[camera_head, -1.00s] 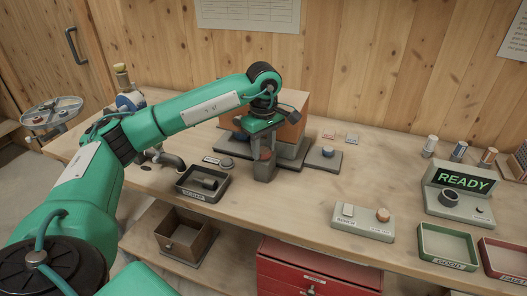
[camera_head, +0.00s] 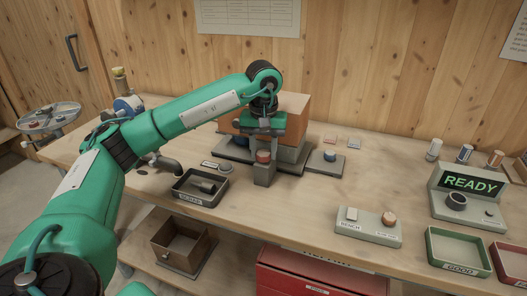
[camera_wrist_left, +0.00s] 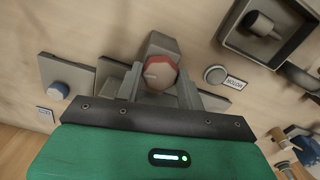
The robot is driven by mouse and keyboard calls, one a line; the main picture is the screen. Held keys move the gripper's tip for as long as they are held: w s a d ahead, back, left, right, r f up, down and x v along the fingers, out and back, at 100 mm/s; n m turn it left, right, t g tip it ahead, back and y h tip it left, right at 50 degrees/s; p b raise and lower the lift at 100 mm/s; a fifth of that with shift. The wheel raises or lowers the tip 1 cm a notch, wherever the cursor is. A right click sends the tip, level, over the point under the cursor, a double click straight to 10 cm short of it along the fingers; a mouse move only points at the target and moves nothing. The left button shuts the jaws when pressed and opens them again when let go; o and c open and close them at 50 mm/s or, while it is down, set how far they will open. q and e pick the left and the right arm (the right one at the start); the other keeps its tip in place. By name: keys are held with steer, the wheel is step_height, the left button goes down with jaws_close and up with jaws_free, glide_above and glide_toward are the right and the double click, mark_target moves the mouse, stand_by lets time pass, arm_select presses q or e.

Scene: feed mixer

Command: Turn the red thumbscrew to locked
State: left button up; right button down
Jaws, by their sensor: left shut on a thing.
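The red thumbscrew (camera_head: 263,156) sits on top of a grey block (camera_head: 263,176) at the front of the feed mixer on the bench. My left gripper (camera_head: 263,152) reaches down over it and is shut on it. In the left wrist view the thumbscrew (camera_wrist_left: 160,72) shows as a red-rimmed knob with a pale mark on its face, between the two grey fingers (camera_wrist_left: 160,82). Any lock marking is not readable. My right gripper is not in view.
A blue knob on a grey plate (camera_head: 328,163) stands to the right, and a black tray (camera_head: 200,188) to the left. A control box with a button (camera_head: 368,225), a READY display (camera_head: 468,182) and a green tray (camera_head: 457,250) are further right. Bare bench lies in front.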

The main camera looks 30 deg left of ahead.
mark_target(264, 153)
arm_select(q)
steer(key=shift+r+m, duration=0.1)
steer(key=shift+m, duration=0.7)
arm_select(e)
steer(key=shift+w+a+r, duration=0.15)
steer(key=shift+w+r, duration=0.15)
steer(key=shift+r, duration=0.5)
arm_select(q)
steer(key=o, duration=1)
steer(key=shift+c, duration=0.2)
step_height(264, 153, up, 6)
steer(key=shift+r, duration=0.25)
step_height(264, 153, up, 7)
steer(key=p, duration=0.1)
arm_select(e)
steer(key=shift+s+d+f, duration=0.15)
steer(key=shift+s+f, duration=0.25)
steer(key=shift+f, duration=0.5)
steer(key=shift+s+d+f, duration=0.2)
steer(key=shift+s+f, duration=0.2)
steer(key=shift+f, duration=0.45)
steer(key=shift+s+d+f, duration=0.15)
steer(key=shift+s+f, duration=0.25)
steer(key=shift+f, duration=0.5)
